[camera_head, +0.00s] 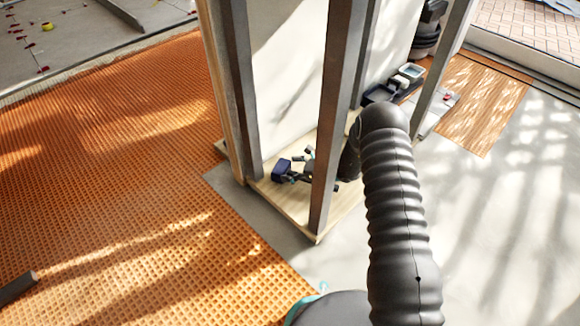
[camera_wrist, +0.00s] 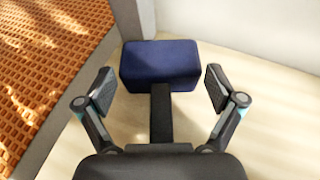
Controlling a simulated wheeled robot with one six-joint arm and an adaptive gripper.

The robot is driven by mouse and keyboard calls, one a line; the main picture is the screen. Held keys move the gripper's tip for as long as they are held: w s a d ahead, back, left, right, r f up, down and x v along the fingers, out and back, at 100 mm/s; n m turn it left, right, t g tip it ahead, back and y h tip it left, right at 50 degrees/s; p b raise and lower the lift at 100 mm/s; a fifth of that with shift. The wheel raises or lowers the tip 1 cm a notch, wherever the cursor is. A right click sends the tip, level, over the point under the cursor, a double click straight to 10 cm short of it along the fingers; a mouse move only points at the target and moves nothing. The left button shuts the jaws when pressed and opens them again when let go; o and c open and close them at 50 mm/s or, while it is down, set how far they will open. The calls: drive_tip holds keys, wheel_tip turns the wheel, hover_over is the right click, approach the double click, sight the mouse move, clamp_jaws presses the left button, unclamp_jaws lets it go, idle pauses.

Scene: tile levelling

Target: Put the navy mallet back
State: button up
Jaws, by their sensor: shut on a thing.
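The navy mallet (camera_wrist: 160,62) has a blocky navy head and a dark straight handle that runs back toward my wrist. My gripper (camera_wrist: 160,87) is shut on the mallet, with one finger pad at each side of its head. In the head view the navy head (camera_head: 281,171) shows low over a pale wooden board (camera_head: 295,207), between upright posts. My gripper (camera_head: 300,166) is partly hidden there behind a grey post. Whether the mallet touches the board cannot be told.
Grey upright posts (camera_head: 337,100) stand close around my arm, with a white panel (camera_head: 275,90) behind them. Orange waffle matting (camera_head: 120,170) covers the floor at left. Dark trays (camera_head: 380,94) and a wood-look strip (camera_head: 480,95) lie at the back right. Grey floor at right is clear.

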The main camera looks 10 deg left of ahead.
drive_tip(key=shift+f, duration=0.6)
idle(0.6)
drive_tip(key=o, duration=1.4)
drive_tip(key=shift+d, duration=0.1)
drive_tip(key=v, duration=1.1)
drive_tip(key=shift+s+d+r, duration=0.1)
drive_tip(key=shift+d+r, duration=0.2)
drive_tip(key=s+d+r+n+g+h+p, duration=0.1)
drive_tip(key=s+d+r+n+h+p, duration=0.2)
drive_tip(key=r, duration=0.9)
drive_tip(key=s+d+r+n+p, duration=0.15)
drive_tip(key=s+r+n, duration=0.3)
drive_tip(key=r, duration=0.75)
drive_tip(key=s+d+r+n+g+h+p, duration=0.15)
drive_tip(key=s+d+r, duration=0.3)
drive_tip(key=r, duration=0.75)
drive_tip(key=s+d+r+n+t+h+p, duration=0.2)
drive_tip(key=s+r+n, duration=0.4)
drive_tip(key=s, duration=0.6)
drive_tip(key=s+d+r+n+t+h+p, duration=0.2)
drive_tip(key=s+r+n+h, duration=0.4)
drive_tip(key=s, duration=0.6)
wheel_tip(320, 180, up, 3)
drive_tip(key=shift+d+f+h+p, duration=0.1)
drive_tip(key=shift+d+h+p, duration=0.25)
drive_tip(key=shift+d, duration=0.55)
